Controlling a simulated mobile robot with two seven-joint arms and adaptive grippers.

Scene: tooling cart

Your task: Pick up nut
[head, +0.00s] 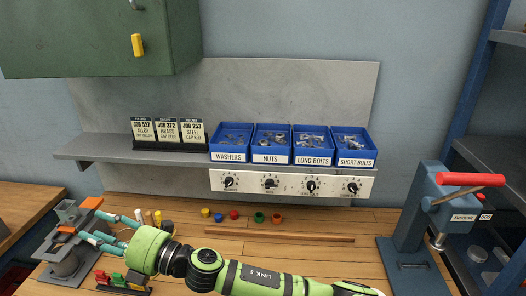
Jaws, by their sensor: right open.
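A blue bin labelled NUTS (271,158) stands on the grey shelf among several matching bins. Small grey metal pieces lie inside it, too small to make out singly. My right gripper (92,227) is open at the bench's left end, beside a grey fixture (68,262). Its teal fingers reach toward the fixture's upper part, and I cannot tell whether they touch it. My left gripper is out of view.
Yellow, blue and red caps (233,214) sit mid-bench, before a wooden strip (280,235). A knob panel (290,184) hangs under the shelf (140,158). A blue press with a red handle (470,179) stands right. A rack of coloured pieces (122,282) lies below my gripper.

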